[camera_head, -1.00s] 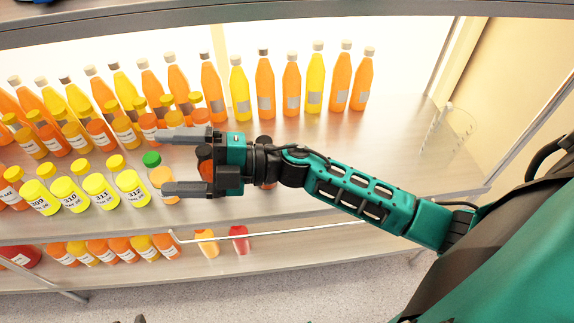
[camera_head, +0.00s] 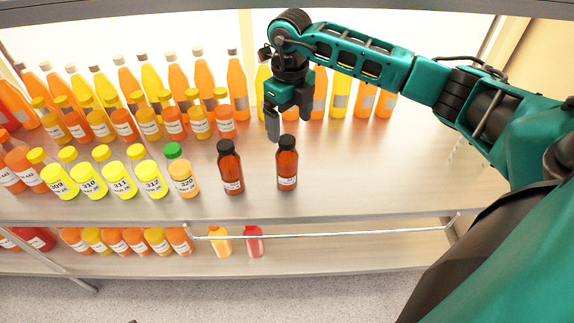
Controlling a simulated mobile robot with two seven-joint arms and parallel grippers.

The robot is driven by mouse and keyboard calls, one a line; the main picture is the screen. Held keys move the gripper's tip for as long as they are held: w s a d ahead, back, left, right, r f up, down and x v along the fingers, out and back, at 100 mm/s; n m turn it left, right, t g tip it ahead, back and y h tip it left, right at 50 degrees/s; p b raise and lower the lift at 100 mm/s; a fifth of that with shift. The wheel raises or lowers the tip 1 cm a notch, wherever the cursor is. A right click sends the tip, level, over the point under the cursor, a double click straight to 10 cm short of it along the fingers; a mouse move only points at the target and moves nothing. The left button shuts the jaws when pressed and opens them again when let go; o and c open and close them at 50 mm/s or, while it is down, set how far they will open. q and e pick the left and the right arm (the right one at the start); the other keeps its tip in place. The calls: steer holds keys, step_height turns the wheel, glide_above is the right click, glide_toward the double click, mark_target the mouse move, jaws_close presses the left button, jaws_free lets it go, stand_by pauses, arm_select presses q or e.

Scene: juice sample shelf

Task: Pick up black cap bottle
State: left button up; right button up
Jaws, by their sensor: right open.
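Two brown bottles with black caps stand upright on the shelf. The left black cap bottle (camera_head: 230,170) is beside the green-capped bottle. The right black cap bottle (camera_head: 287,166) stands a little apart from it, to its right. My right gripper (camera_head: 288,122) points down just above and behind the right black cap bottle, with one finger in front of the other. It is open and holds nothing. In the picture its fingers come close to that cap; I cannot tell whether they touch it. My left gripper does not show.
A green-capped bottle (camera_head: 181,173) and several yellow-capped sample bottles (camera_head: 150,181) stand to the left. Tall juice bottles (camera_head: 238,88) line the back. The shelf (camera_head: 370,178) is clear to the right. A metal rail (camera_head: 330,233) runs below its front edge.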

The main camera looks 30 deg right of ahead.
mark_target(287, 140)
steer(key=f, duration=0.8)
steer(key=shift+w+a+f+b, duration=0.2)
steer(key=shift+a+f+b, duration=0.05)
steer(key=shift+b, duration=0.15)
steer(key=shift+r, duration=0.1)
jaws_close()
stand_by(0.4)
